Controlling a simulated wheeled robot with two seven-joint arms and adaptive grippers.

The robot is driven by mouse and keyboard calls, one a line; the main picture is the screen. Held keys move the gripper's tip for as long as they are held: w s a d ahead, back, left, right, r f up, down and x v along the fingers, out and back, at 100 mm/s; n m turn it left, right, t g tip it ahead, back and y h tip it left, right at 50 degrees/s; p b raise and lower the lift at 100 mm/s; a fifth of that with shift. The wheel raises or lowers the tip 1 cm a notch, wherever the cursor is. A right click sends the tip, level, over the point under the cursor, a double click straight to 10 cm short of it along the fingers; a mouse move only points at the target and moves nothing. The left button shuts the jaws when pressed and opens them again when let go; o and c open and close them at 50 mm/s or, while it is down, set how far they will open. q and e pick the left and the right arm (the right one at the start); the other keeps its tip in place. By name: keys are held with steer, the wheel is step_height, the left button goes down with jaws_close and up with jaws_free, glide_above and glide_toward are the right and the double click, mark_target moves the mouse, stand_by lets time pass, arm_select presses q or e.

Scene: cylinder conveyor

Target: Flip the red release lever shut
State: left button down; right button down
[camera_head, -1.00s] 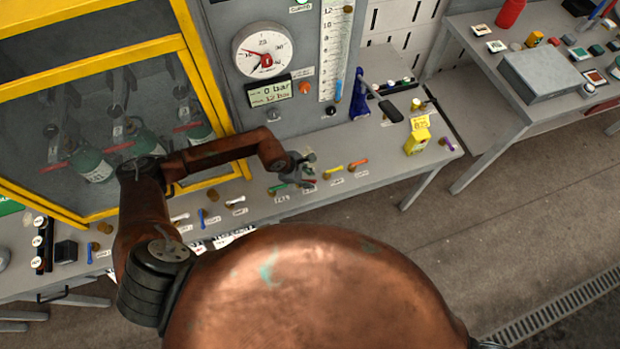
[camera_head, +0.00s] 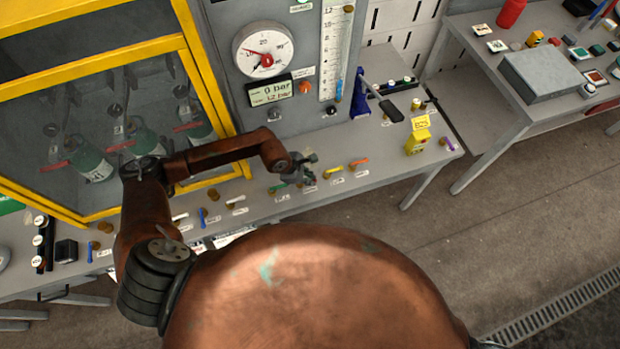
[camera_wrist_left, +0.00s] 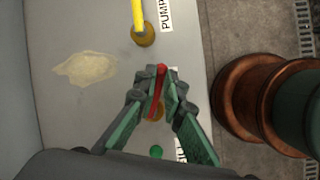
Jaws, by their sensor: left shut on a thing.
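The red release lever (camera_wrist_left: 157,92) shows in the left wrist view between the fingertips of my left gripper (camera_wrist_left: 158,84). Its lower end meets a round brass base (camera_wrist_left: 156,113) on the bench. The gripper is shut on the lever, with a finger on each side. In the head view my left gripper (camera_head: 307,163) is over the bench's front strip, left of the yellow lever (camera_head: 333,170). It hides the red lever there. My right gripper is not in view.
The yellow lever also shows in the left wrist view (camera_wrist_left: 138,15). An orange lever (camera_head: 358,162) stands farther right. A dial gauge (camera_head: 264,50) and a display reading 0 bar (camera_head: 270,90) are behind.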

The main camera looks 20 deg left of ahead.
arm_select(q)
steer(key=shift+w+r+n+t+y+p, duration=0.1)
steer(key=shift+w+n+t+y+p, duration=0.2)
steer(key=shift+n+p, duration=0.55)
steer(key=shift+w+a+n+t+y, duration=0.15)
steer(key=shift+w+n+t+y, duration=0.1)
steer(key=shift+n, duration=0.5)
steer(key=shift+w+a+n+t+y, duration=0.15)
steer(key=shift+w+n+y, duration=0.1)
steer(key=shift+n, duration=0.45)
steer(key=c, duration=2)
jaws_free()
steer(key=v, duration=1.2)
